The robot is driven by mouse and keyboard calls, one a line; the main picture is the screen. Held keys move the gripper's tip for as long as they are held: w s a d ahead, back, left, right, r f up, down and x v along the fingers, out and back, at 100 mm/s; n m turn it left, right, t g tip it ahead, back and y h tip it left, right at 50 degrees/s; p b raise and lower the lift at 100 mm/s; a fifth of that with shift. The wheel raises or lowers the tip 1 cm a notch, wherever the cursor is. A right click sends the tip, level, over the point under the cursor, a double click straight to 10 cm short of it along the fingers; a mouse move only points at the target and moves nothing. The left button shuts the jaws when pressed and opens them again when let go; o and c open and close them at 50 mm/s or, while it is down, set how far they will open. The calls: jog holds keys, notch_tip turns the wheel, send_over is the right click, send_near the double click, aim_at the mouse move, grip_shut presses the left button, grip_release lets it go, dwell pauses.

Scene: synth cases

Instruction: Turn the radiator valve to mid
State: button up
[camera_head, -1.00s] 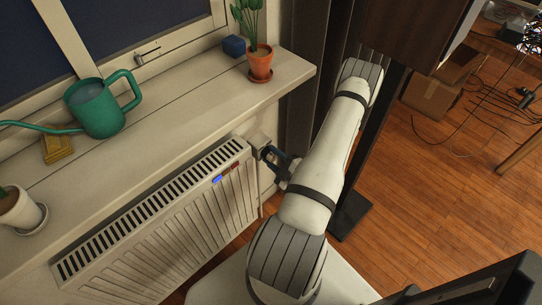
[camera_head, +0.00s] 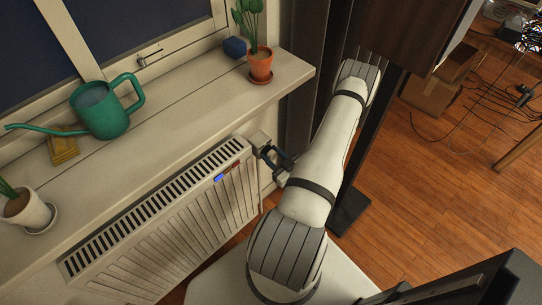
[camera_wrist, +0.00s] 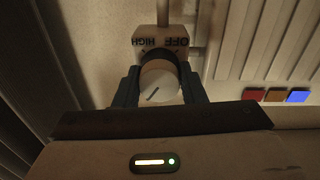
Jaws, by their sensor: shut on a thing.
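The radiator valve knob (camera_wrist: 161,82) is in the wrist view, a round knob with a pale end face and a dark sleeve. A thin dark line on its face slants from lower left to upper right. Behind it, a pale block carries the labels HIGH (camera_wrist: 145,41) on the left and OFF (camera_wrist: 176,41) on the right. My gripper (camera_wrist: 160,86) is shut on the knob, one dark finger on each side. In the head view my gripper (camera_head: 274,160) is at the right end of the white radiator (camera_head: 170,225); the knob is mostly hidden there.
Above the radiator, the sill holds a green watering can (camera_head: 103,110), a yellow block (camera_head: 63,147), a blue box (camera_head: 235,46) and potted plants (camera_head: 260,64). A dark post (camera_head: 378,145) stands right of my arm.

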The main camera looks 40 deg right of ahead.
jog(key=shift+f+m, duration=0.1)
jog(key=shift+m, duration=0.8)
jog(key=o, duration=1)
jog(key=s, duration=0.7)
jog(key=shift+s+d, duration=0.2)
jog(key=shift+s, duration=0.2)
jog(key=shift+s, duration=0.1)
